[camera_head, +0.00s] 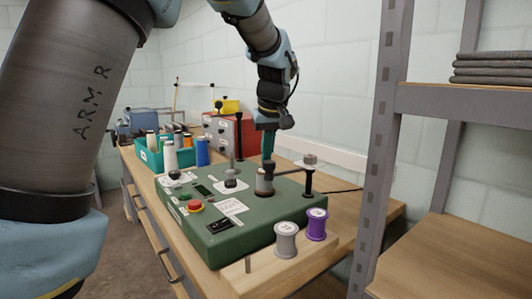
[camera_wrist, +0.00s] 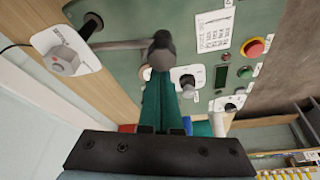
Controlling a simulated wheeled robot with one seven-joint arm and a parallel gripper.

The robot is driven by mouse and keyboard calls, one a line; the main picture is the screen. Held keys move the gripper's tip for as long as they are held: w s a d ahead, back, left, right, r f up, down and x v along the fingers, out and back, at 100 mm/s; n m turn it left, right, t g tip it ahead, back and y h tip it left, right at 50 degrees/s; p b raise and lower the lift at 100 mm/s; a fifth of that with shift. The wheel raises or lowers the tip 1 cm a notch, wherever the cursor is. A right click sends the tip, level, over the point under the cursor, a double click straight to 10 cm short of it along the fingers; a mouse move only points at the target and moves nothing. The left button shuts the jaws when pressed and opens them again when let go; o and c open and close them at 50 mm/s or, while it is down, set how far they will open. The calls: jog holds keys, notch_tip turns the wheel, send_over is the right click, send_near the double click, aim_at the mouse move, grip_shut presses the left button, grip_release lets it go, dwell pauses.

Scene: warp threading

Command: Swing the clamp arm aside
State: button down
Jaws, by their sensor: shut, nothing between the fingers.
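The clamp arm (camera_wrist: 125,44) is a grey bar above the green machine (camera_head: 220,222). In the wrist view it runs from a dark pivot post (camera_wrist: 91,24) to a dark cylindrical end (camera_wrist: 162,45). In the head view the post (camera_head: 308,182) stands at the machine's right side, and the bar points left toward a dark cylinder (camera_head: 264,184). My gripper (camera_head: 268,158) is shut and empty, pointing down right at that cylinder. Its teal fingertips (camera_wrist: 161,74) lie beside the cylindrical end; I cannot tell if they touch it.
A dial on a white plate (camera_wrist: 66,58) is near the pivot. A red button (camera_head: 195,206) is on the machine's left part. Grey (camera_head: 286,241) and purple (camera_head: 316,225) spools stand in front. A metal shelf post (camera_head: 384,130) rises at right.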

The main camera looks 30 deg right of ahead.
aim_at(273, 166)
jog(key=shift+s+n+y+p, duration=0.65)
jog(key=shift+s+n, duration=1.25)
jog(key=shift+s, duration=0.25)
jog(key=shift+s+d, duration=0.2)
jog(key=shift+s, duration=0.5)
jog(key=w, duration=0.2)
jog(key=w+a+p, duration=0.1)
jog(key=w, duration=0.1)
jog(key=shift+a+r, duration=0.1)
jog(key=b+v, duration=0.1)
jog(key=v, duration=0.8)
jog(key=shift+s+d+r+b, duration=0.2)
jog(key=shift+d+r+b, duration=0.05)
jog(key=shift+r+b, duration=0.1)
